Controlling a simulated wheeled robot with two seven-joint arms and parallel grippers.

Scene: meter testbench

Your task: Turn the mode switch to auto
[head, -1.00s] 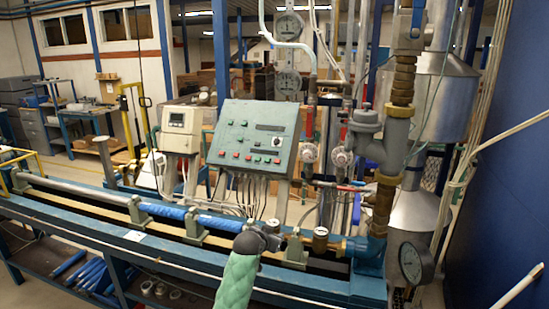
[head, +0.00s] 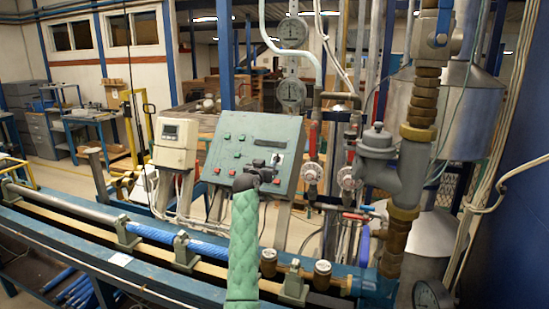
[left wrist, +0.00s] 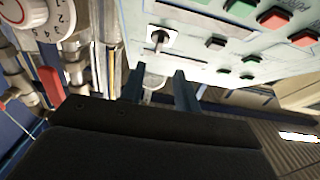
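The green control panel (head: 222,148) stands tilted above the bench in the head view, with colored buttons and dark display strips. Its mode switch (head: 277,159), a white round plate with a dark knob, sits near the panel's right side. The switch also shows in the left wrist view (left wrist: 161,40), just beyond the fingertips. My left gripper (head: 264,165) is in front of the panel, just left of the switch in the head view. In the left wrist view its two fingers (left wrist: 159,76) are apart with nothing between them. My right gripper is not in view.
A white meter box (head: 176,143) stands left of the panel. Pipes with red-handled valves (head: 313,140) and a grey valve body (head: 378,150) stand close on the right. The blue bench (head: 70,245) with a long pipe runs below the panel.

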